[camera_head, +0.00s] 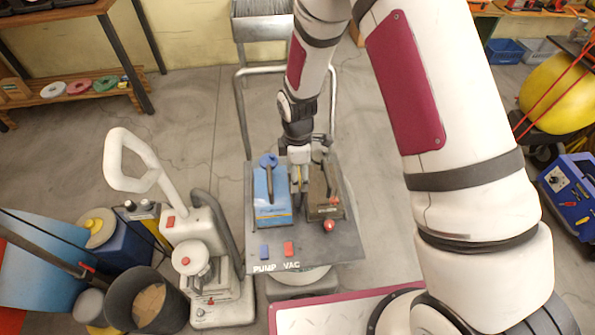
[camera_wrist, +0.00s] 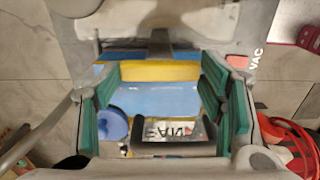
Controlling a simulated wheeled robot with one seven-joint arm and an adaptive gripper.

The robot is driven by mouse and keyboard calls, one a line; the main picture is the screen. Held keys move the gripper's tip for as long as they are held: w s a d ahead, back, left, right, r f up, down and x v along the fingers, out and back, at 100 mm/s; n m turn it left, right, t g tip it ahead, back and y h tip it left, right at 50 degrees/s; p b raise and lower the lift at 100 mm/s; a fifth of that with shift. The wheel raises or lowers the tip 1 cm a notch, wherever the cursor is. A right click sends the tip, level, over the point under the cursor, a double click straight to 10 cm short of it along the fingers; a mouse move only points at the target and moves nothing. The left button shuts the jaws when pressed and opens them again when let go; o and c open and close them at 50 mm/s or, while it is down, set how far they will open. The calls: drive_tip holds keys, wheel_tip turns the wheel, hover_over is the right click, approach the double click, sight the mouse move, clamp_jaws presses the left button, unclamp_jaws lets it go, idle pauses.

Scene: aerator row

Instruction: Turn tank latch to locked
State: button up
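A blue box (camera_head: 271,200) with a yellow front edge stands on a grey cart top (camera_head: 300,254) marked PUMP and VAC. Its blue surface (camera_wrist: 160,100) and yellow bar (camera_wrist: 160,71) show between my fingers in the wrist view. A dark plate with pale, upside-down lettering (camera_wrist: 170,135) lies below them in that picture; I cannot read it surely. My gripper (camera_head: 299,184) is over the gap between the blue box and a dark brown box (camera_head: 324,192). Its green-padded fingers stand wide apart in the wrist view (camera_wrist: 165,105). I cannot clearly identify the tank latch or its position.
A red knob (camera_head: 328,225) sticks out from the brown box. A blue round cap (camera_head: 268,160) sits at the blue box's back. A white upright machine (camera_head: 196,240) stands left of the cart, with bins beyond.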

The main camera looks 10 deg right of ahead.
drive_tip(key=shift+m, duration=0.4)
drive_tip(key=m, duration=0.8)
drive_tip(key=shift+m, duration=0.3)
drive_tip(key=m, duration=0.4)
drive_tip(key=shift+m, duration=2.2)
drive_tip(key=o, duration=1.2)
drive_tip(key=shift+c, duration=0.2)
drive_tip(key=shift+r, duration=0.15)
